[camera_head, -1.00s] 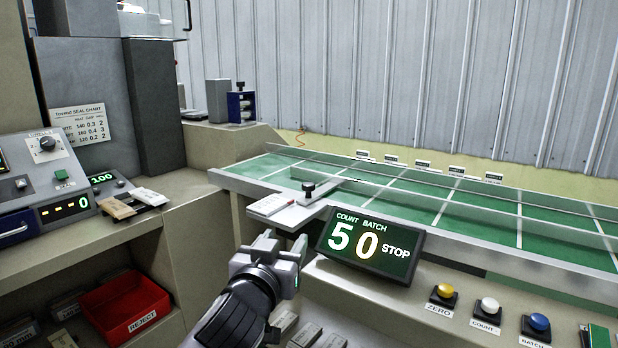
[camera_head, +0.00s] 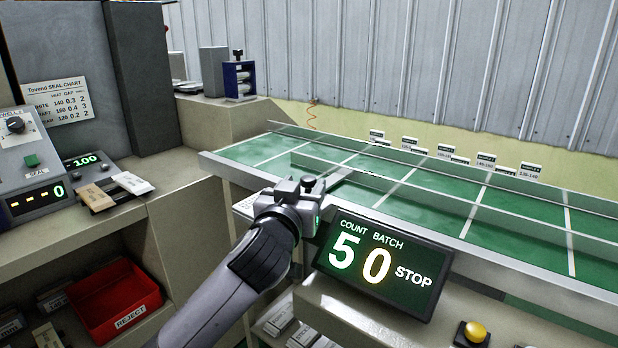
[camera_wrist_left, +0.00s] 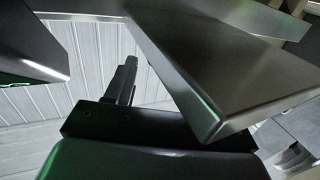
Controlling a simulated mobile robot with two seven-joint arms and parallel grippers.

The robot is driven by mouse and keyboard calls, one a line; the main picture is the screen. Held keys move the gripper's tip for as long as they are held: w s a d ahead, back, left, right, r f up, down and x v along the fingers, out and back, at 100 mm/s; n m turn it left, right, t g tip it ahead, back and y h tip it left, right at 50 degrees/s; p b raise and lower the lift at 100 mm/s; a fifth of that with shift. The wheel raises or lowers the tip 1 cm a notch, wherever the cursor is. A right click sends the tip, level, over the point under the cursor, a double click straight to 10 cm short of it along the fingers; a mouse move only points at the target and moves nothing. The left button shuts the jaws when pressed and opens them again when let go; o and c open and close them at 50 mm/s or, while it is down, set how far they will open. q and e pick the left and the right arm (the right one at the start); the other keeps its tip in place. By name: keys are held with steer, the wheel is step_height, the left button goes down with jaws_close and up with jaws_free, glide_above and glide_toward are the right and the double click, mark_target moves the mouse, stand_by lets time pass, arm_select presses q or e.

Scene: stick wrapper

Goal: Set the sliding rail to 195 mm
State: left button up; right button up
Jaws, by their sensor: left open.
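The sliding rail (camera_head: 440,196) is a long, thin metal strip standing across the green table (camera_head: 250,152). A metal arm with a black knob (camera_head: 308,182) is at its near left end. My left gripper (camera_head: 306,197) is open right at the knob, covering part of the arm below it. Whether it touches the knob cannot be told. In the left wrist view, metallic surfaces stand at left and right, with a dark upright part (camera_wrist_left: 124,82) between them. My right gripper is not in view.
A display (camera_head: 380,262) reading COUNT 5, BATCH 0, STOP stands just right of my left gripper. A yellow button (camera_head: 475,331) is at lower right. A red REJECT bin (camera_head: 115,300) and a control panel (camera_head: 35,165) are at left. Small labels line the table's back.

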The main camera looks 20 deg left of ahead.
mark_target(306, 182)
arm_select(q)
steer(key=shift+w+a, duration=0.1)
steer(key=shift+w, duration=2.05)
steer(key=shift+c, duration=0.3)
jaws_close()
